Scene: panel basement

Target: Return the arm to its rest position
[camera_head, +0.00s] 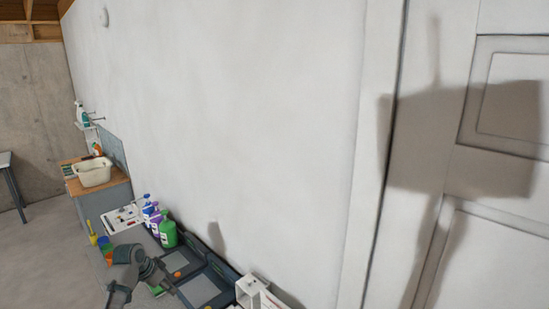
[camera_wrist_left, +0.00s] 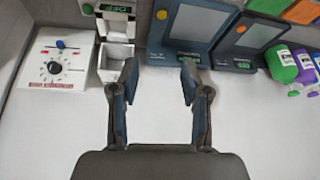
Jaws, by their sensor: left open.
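My left arm comes in at the lower left of the head view, and its gripper (camera_head: 168,284) is over the grey-white worktop. In the left wrist view the left gripper (camera_wrist_left: 160,80) has its two dark fingers spread apart, with nothing between them. The fingertips point at the near edge of a dark panel with a screen (camera_wrist_left: 187,25) and a white box (camera_wrist_left: 116,62), apparently without touching them. My right gripper is not in view.
A white control box with a dial (camera_wrist_left: 57,58) stands left of the fingers. A second dark panel (camera_wrist_left: 247,40) and green and purple bottles (camera_wrist_left: 283,64) stand to the right. In the head view a white basin (camera_head: 93,172) sits on a far cabinet. A panelled door (camera_head: 480,150) is at right.

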